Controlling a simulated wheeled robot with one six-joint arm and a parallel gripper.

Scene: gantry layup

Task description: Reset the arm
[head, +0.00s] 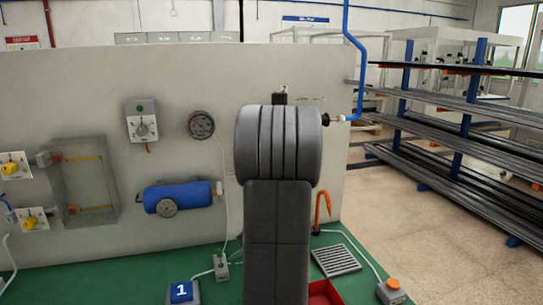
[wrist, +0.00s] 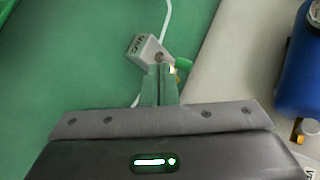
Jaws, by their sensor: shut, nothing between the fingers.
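My gripper (wrist: 166,72) shows in the wrist view with its two greenish fingers together and nothing between them. Its tips are close to a small grey-white labelled box (wrist: 141,46) with a white cable; I cannot tell whether they touch. A small green part shows just right of the tips. In the head view my dark grey arm stands upright in the middle and hides my gripper.
A green bench top (head: 143,284) meets an upright pale panel (head: 80,90). The panel carries a blue tank (head: 180,197), a round gauge (head: 200,125) and a clear box (head: 85,180). A grate (head: 335,260), red tray (head: 322,293) and orange-button box (head: 391,291) sit right.

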